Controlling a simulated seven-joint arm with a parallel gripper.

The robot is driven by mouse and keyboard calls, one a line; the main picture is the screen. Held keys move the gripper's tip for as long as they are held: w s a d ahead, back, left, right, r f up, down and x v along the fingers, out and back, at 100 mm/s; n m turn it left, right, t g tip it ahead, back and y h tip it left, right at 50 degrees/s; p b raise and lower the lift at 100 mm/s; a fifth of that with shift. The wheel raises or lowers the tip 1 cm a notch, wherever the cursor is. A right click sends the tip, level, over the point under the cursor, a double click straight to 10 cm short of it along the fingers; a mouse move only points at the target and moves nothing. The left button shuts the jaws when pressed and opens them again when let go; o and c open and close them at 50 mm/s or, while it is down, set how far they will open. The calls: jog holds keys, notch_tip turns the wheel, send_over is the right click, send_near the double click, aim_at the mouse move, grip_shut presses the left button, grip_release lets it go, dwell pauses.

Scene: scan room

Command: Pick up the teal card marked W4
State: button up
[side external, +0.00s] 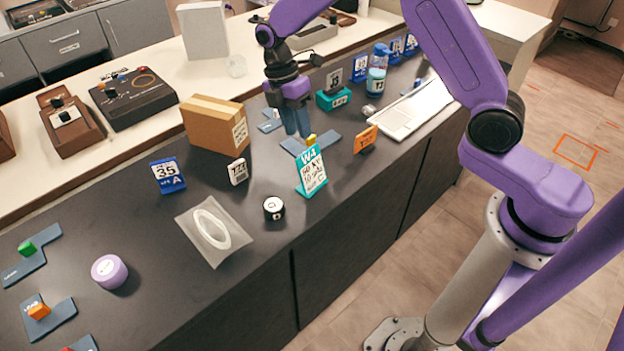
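The teal card marked W4 (312,178) stands upright, leaning back slightly, near the front edge of the dark counter. Its white face has handwritten-looking lines below the W4 heading. My gripper (297,132) points down over the counter, behind and slightly left of the card, and apart from it. Its two blue-grey fingers look close together. Whether there is a gap between them is unclear at this size. I see nothing held between them.
A cardboard box (212,124) stands left of my gripper. A clear bag (212,229) lies front left.

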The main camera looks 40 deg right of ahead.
aim_at(309, 161)
jog(key=x, duration=0.9)
jog(key=shift+s+d, duration=0.1)
jog(key=shift+s, duration=0.25)
jog(key=shift+s+f, duration=0.15)
jog(key=shift+f, duration=0.55)
jog(key=shift+c, duration=0.3)
grip_shut()
